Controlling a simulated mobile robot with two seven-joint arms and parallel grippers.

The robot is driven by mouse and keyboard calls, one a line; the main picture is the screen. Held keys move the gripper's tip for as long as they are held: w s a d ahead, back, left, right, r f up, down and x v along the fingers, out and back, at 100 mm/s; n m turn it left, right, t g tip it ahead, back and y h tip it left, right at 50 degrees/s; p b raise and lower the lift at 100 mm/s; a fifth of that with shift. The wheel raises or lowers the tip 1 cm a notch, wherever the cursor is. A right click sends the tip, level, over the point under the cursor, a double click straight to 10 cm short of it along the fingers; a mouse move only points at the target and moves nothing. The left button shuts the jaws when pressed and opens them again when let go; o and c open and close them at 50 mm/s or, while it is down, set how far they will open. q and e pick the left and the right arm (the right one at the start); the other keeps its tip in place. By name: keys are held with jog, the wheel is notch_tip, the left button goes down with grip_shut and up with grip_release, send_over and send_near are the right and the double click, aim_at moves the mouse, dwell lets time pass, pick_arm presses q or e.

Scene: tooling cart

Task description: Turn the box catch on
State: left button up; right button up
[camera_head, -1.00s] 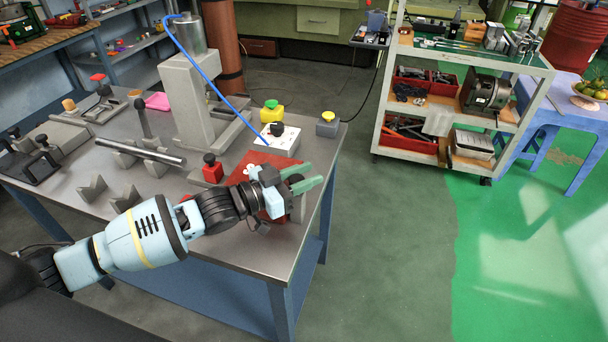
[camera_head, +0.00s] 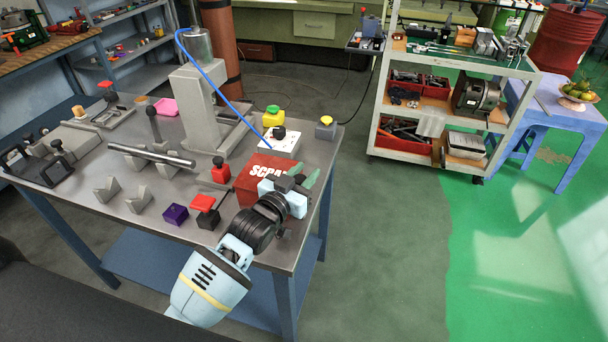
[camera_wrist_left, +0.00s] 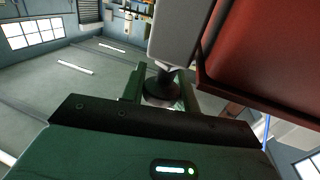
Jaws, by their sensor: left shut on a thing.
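A red box (camera_head: 250,178) with white lettering stands near the right edge of the metal bench. It also shows at the upper right in the left wrist view (camera_wrist_left: 262,55). My left gripper (camera_head: 312,178) is at the box's right side, and its body hides that side in the head view. In the left wrist view my green fingers (camera_wrist_left: 160,82) are shut around a dark round knob (camera_wrist_left: 161,88), which I take to be the box catch. A grey block (camera_wrist_left: 180,32) sits right behind the knob, beside the box. The catch's exact angle cannot be told.
A white box with a black knob (camera_head: 281,141) and a grey block with a yellow button (camera_head: 326,128) stand behind the red box. A red-topped black block (camera_head: 206,212) and a purple block (camera_head: 175,214) lie left of my wrist. Floor right of the bench is clear.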

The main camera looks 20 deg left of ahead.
pick_arm(q)
jog(key=shift+a+n+t+y, duration=0.1)
jog(key=shift+n+t+y, duration=0.2)
jog(key=shift+n+y, duration=0.7)
jog(key=o, duration=1)
jog(key=shift+c, duration=0.2)
jog(key=shift+s+a, duration=0.15)
jog(key=shift+s, duration=0.5)
jog(key=s, duration=0.6)
jog(key=shift+s+a+b, duration=0.2)
jog(key=shift+a+b, duration=0.1)
jog(key=shift+a, duration=0.15)
jog(key=shift+c, duration=0.2)
